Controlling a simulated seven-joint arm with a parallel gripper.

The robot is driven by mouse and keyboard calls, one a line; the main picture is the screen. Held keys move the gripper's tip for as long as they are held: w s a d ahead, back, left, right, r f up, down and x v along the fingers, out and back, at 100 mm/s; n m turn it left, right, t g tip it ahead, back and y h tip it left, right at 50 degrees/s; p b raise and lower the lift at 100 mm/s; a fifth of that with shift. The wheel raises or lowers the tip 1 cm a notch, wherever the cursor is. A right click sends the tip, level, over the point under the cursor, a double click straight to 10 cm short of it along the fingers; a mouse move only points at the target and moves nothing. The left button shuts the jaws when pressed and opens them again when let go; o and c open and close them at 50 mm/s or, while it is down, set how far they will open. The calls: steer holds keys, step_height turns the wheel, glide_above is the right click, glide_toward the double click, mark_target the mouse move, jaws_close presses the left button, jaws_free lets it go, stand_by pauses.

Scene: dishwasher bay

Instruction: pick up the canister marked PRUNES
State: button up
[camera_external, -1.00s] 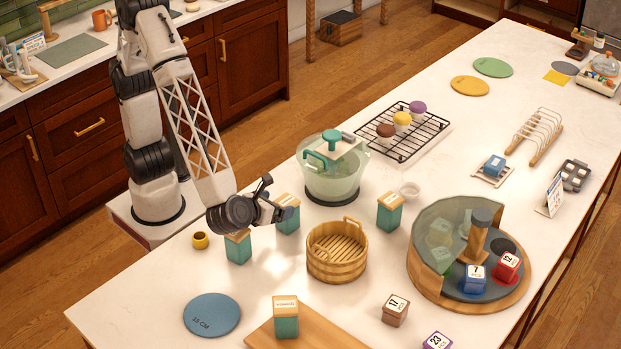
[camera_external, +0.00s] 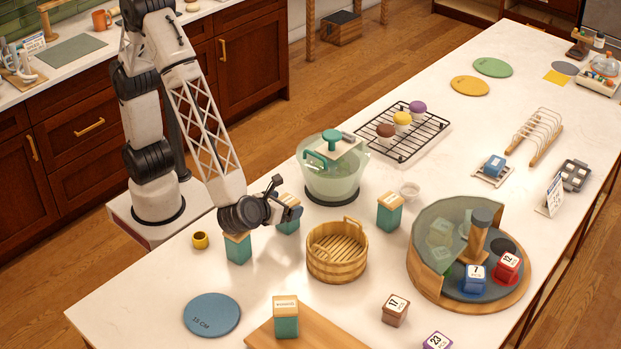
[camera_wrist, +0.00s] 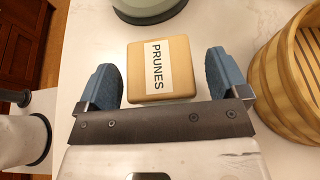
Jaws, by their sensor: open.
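The canister marked PRUNES (camera_wrist: 178,80) shows from above in the wrist view, with a square wooden lid and a white label. In the external view it is the teal canister (camera_external: 287,227) partly hidden by my gripper. My gripper (camera_external: 289,208) is open, pointing down at this canister. In the wrist view the two blue fingers of my gripper (camera_wrist: 161,72) are on either side of the lid, with a gap at each side. How far down the fingers reach beside the canister is hard to tell.
Similar teal canisters stand to the left (camera_external: 238,250), right (camera_external: 390,214) and front (camera_external: 286,326), the front one on a wooden board (camera_external: 330,337). A wooden basket (camera_external: 337,262) stands close on the right. A glass bowl (camera_external: 333,185) is behind.

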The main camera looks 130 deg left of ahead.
steer(key=shift+a+f, duration=0.25)
steer(key=shift+a, duration=0.3)
steer(key=c, duration=1.1)
